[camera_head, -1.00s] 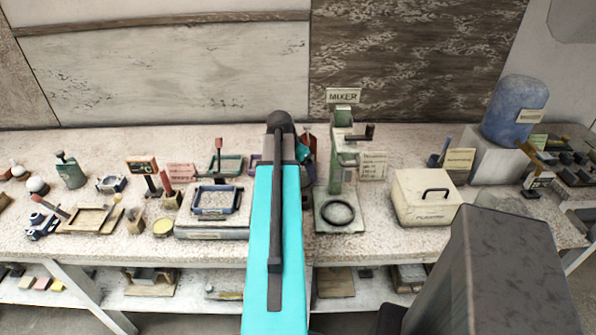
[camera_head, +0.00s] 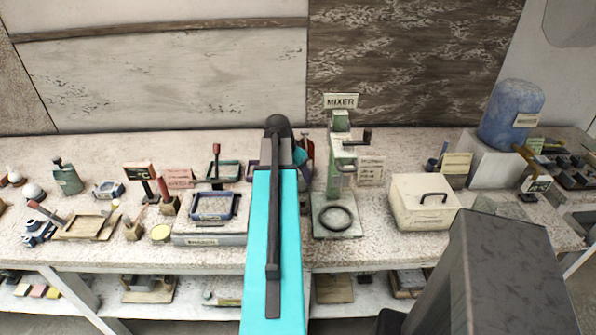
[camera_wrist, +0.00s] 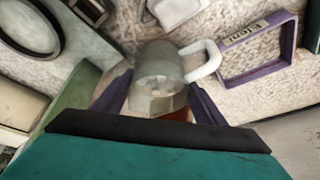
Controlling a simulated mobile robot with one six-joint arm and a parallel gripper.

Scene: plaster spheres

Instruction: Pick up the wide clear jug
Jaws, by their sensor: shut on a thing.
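The wide clear jug (camera_wrist: 158,72) is greyish and see-through, with a pale loop handle on its right in the wrist view. My gripper (camera_wrist: 160,92) has its two purple fingers on either side of the jug's body, shut on it. The lower part of the jug is hidden by my gripper's dark edge and teal body. In the head view my teal arm and dark wrist hide the jug; only a bit of my gripper (camera_head: 300,156) shows beside the wrist. I cannot tell whether the jug touches the bench.
A purple frame (camera_wrist: 258,52) stands right of the jug's handle. The green mixer (camera_head: 338,175) with its black ring stands right of my arm. A scale with a blue-rimmed tray (camera_head: 214,220) is to the left, a cream box (camera_head: 425,212) farther right.

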